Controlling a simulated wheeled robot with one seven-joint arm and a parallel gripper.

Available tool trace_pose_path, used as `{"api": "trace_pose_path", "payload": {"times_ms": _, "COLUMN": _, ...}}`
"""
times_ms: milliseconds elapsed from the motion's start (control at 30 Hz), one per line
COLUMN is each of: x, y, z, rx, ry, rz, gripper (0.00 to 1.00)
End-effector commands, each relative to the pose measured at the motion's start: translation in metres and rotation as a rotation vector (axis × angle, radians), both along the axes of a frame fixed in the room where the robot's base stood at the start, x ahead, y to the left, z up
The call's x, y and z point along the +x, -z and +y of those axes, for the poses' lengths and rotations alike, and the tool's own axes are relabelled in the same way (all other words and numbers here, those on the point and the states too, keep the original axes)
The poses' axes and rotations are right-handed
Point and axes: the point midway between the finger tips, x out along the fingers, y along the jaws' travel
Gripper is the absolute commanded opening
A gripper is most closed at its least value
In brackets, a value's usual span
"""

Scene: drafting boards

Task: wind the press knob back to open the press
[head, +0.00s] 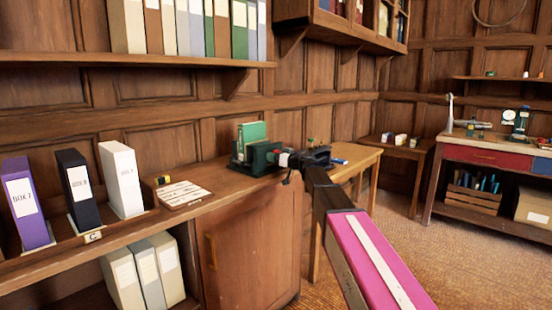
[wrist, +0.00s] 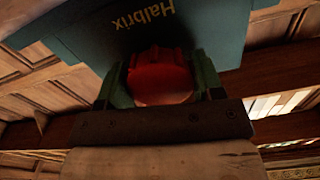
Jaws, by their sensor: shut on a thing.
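The press (head: 262,154) is a dark green device on the wooden cabinet top, near its right end, with a green book or pad (head: 252,132) standing in it. Its red knob (head: 284,159) faces right, toward my arm. In the wrist view the teal press body (wrist: 125,35) bears the name "Halbrix", and the red knob (wrist: 160,80) sits between the two fingers. My gripper (wrist: 163,88) is shut on the knob; it also shows small in the head view (head: 291,161). The jaws of the press are not clear from here.
White cards (head: 183,195) lie on the cabinet top, left of the press. Purple, black and white boxes stand farther left. A shelf of binders (head: 130,62) hangs above. A small table (head: 355,160) and a workbench (head: 485,150) stand right, with open floor before them.

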Motion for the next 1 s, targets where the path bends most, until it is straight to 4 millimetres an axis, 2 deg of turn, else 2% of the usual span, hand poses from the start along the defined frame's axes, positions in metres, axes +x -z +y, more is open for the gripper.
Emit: {"api": "trace_pose_path", "payload": {"times_ms": 1000, "x": -0.0004, "y": 0.0008, "z": 0.0, "rx": -0.703, "ry": -0.001, "rz": -0.9, "gripper": 0.38}}
